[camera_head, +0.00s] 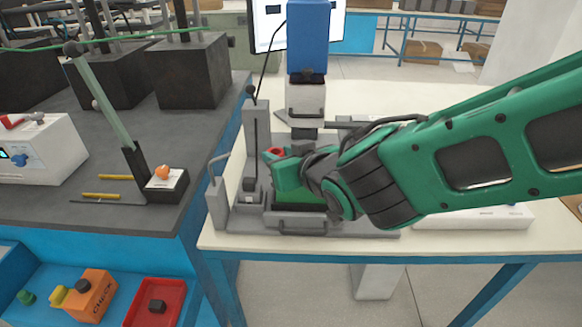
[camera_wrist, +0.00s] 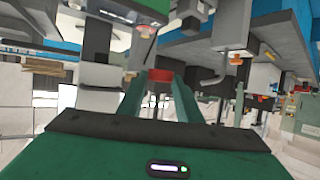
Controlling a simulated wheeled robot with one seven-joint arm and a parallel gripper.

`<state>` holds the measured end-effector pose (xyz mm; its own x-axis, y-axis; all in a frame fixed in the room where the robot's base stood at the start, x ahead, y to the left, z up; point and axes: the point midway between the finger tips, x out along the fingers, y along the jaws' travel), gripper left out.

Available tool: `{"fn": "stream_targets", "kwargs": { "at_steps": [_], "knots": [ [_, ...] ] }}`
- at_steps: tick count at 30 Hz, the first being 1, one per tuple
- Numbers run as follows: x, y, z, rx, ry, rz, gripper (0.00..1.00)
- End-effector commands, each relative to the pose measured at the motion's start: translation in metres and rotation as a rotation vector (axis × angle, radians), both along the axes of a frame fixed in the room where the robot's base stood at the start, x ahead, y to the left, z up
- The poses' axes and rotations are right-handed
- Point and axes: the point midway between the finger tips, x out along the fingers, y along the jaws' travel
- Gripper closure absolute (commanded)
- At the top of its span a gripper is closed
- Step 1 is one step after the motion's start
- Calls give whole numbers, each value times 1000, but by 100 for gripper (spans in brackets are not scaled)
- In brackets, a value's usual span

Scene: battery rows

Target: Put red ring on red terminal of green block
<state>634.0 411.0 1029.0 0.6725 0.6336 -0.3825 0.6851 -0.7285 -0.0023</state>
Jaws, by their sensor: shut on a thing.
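My gripper (camera_head: 277,163) is shut on the red ring (camera_head: 276,152), which it holds above the grey fixture on the cream table. In the wrist view the red ring (camera_wrist: 160,75) sits between the tips of the two green fingers. The green block (camera_head: 300,206) is in the fixture below my gripper and wrist, which hide much of it. A green block (camera_wrist: 155,6) with a small red part (camera_wrist: 147,31), perhaps its red terminal, shows at the top of the upside-down wrist view. The ring appears apart from it.
The grey fixture (camera_head: 285,228) has upright posts at its left and a tall blue-topped column (camera_head: 307,40) behind my gripper. A dark workbench (camera_head: 60,185) on the left holds a small box with an orange knob (camera_head: 163,172). A red tray (camera_head: 176,292) stands lower left.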

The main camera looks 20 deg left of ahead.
Motion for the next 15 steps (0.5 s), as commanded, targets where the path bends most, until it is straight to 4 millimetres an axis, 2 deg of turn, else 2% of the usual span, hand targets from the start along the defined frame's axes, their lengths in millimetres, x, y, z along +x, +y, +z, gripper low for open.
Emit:
{"fn": "stream_targets", "kwargs": {
  "at_steps": [3,7,15],
  "knots": [
    [24,0,-16,-2,3,-1,89],
    [43,0,-27,0,1,1,89],
    [55,0,-42,-2,1,6,89]
  ]
}}
